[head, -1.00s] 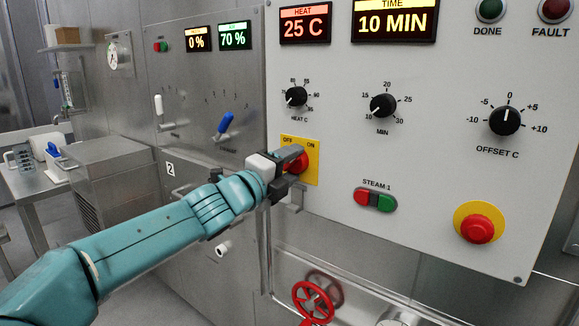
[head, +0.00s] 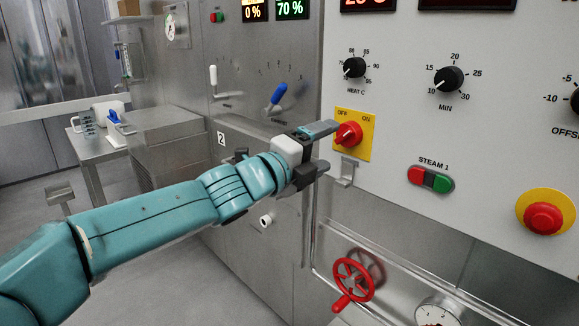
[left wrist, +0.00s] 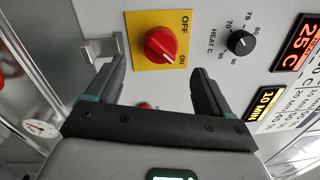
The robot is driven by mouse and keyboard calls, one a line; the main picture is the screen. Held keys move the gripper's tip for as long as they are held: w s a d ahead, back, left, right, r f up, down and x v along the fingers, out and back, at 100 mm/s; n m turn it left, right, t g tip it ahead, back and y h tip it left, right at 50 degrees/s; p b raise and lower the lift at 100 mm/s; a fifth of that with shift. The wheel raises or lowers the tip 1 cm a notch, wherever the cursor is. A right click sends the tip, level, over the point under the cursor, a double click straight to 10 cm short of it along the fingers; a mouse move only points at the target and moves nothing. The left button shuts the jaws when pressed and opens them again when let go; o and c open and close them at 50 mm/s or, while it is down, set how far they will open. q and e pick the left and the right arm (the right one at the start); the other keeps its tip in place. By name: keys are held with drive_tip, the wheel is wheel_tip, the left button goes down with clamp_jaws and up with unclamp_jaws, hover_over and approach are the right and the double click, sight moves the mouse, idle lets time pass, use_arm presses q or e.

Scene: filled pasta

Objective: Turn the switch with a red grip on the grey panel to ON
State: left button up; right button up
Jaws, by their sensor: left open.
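The switch with a red grip (head: 348,135) sits on a yellow plate marked OFF at left and ON at right, on the grey panel (head: 400,125). Its grip seems to slant up toward ON. In the left wrist view the red grip (left wrist: 160,44) shows fully, beyond the fingertips, seemingly turned to the ON side. My left gripper (head: 325,150) is open and empty, just left of and in front of the switch. In the left wrist view its fingers (left wrist: 158,72) are wide apart, with nothing between them. My right gripper is not in view.
A metal hook-like bracket (head: 346,172) hangs below the yellow plate. The STEAM 1 buttons (head: 430,179), a red emergency button (head: 544,218) and black dials (head: 449,78) are to the right. A red valve wheel (head: 353,279) is below. A blue lever (head: 278,94) is at left.

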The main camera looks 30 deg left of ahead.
use_arm(q)
drive_tip(key=v, duration=1)
drive_tip(key=shift+p, duration=0.4)
